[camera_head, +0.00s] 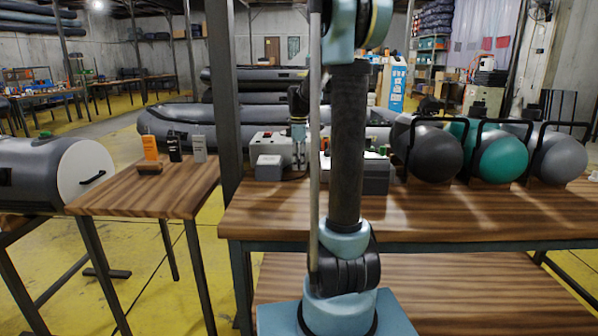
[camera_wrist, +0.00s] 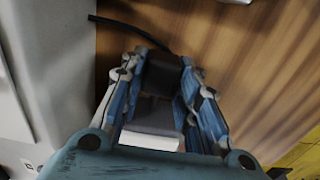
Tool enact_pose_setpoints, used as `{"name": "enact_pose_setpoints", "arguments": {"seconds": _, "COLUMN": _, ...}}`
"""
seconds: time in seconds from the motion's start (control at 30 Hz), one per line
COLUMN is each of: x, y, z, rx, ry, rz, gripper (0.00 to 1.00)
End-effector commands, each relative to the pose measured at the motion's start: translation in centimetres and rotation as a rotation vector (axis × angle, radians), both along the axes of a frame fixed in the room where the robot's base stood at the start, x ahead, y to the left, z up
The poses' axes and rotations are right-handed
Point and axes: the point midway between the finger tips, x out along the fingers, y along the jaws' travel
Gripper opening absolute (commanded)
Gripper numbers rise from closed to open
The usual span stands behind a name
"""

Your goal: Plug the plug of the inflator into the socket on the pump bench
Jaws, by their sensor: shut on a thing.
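In the wrist view my gripper (camera_wrist: 160,62) has its two blue fingers closed on a dark plug (camera_wrist: 164,76). A black cable (camera_wrist: 125,28) runs from there to the upper left. A pale grey block (camera_wrist: 152,118) shows between the fingers nearer the palm; I cannot tell whether it is part of the plug. In the head view my gripper (camera_head: 298,130) points down over the pump bench (camera_head: 440,215), beside a pale grey unit (camera_head: 262,143). The plug is too small to make out there. I cannot make out the socket for certain.
A small pale box (camera_head: 269,168) stands in front of the grey unit. Black, teal and grey round floats (camera_head: 502,157) stand at the right of the bench. A side table (camera_head: 150,190) at left holds handheld devices (camera_head: 174,148). A dark post (camera_head: 222,90) rises left of the bench.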

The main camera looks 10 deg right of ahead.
Motion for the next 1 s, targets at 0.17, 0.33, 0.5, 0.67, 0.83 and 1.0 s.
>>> {"name": "enact_pose_setpoints", "arguments": {"seconds": 0.17, "x": 0.0, "y": 0.0, "z": 3.2, "rx": 0.0, "ry": 0.0, "rz": 0.0, "gripper": 0.09}}
{"name": "enact_pose_setpoints", "arguments": {"seconds": 0.33, "x": 0.0, "y": 0.0, "z": 5.4, "rx": 0.0, "ry": 0.0, "rz": 0.0, "gripper": 0.09}}
{"name": "enact_pose_setpoints", "arguments": {"seconds": 0.5, "x": 0.0, "y": 0.0, "z": 6.4, "rx": 0.0, "ry": 0.0, "rz": 0.0, "gripper": 0.09}}
{"name": "enact_pose_setpoints", "arguments": {"seconds": 0.67, "x": 0.0, "y": 0.0, "z": 6.5, "rx": 0.0, "ry": 0.0, "rz": 0.0, "gripper": 0.09}}
{"name": "enact_pose_setpoints", "arguments": {"seconds": 0.83, "x": 0.0, "y": 0.0, "z": 6.5, "rx": 0.0, "ry": 0.0, "rz": 0.0, "gripper": 0.09}}
{"name": "enact_pose_setpoints", "arguments": {"seconds": 1.0, "x": 0.2, "y": 0.6, "z": 6.7, "rx": 0.0, "ry": 0.0, "rz": 0.001, "gripper": 0.09}}
